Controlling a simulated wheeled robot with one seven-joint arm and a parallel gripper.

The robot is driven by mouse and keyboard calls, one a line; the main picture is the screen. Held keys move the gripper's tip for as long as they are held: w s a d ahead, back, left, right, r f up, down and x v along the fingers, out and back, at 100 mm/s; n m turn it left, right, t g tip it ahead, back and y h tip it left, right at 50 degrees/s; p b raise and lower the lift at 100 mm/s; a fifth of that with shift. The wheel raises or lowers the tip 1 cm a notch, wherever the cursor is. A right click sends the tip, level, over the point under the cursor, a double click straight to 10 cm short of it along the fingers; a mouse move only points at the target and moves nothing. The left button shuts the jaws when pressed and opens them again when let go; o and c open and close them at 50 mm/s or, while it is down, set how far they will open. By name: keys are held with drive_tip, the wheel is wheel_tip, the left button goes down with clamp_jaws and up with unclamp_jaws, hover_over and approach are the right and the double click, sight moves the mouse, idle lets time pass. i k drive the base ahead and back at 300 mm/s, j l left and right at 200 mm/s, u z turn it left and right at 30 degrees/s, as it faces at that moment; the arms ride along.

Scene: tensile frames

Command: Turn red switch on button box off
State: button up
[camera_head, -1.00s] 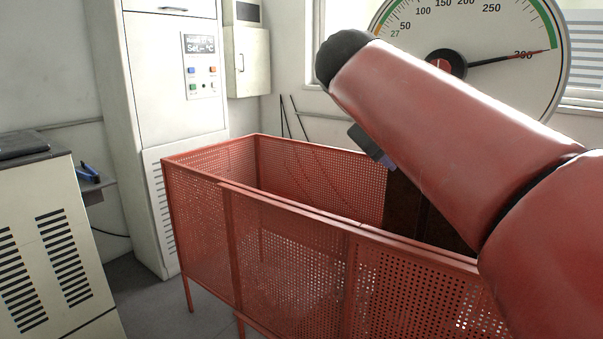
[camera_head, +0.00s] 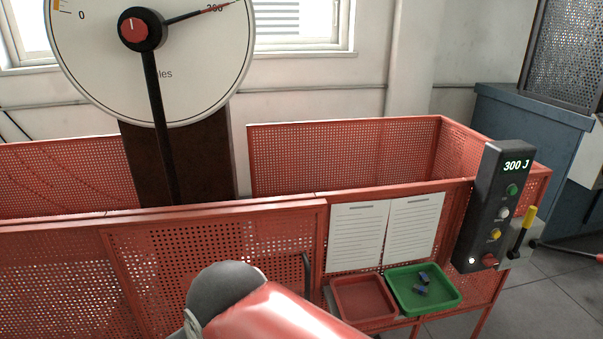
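The button box (camera_head: 480,215) is a dark upright panel at the right, fixed by the corner of the red mesh guard. Below are a green button (camera_head: 512,190), a white one (camera_head: 503,213) and a yellow one (camera_head: 495,235). The red switch (camera_head: 489,259) is at the bottom, beside a small bright white spot (camera_head: 471,260). The switch's position is too small to tell. Only part of my red and grey arm shows at the bottom centre, left of the box; my gripper is not in view.
The red mesh guard (camera_head: 210,265) crosses the view. A red tray (camera_head: 365,298) and a green tray (camera_head: 448,302) with small dark pieces sit before it, below two paper sheets (camera_head: 357,235). A pendulum dial (camera_head: 190,85) is behind.

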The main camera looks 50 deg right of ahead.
sight(487, 259)
drive_tip(key=z, duration=2.85)
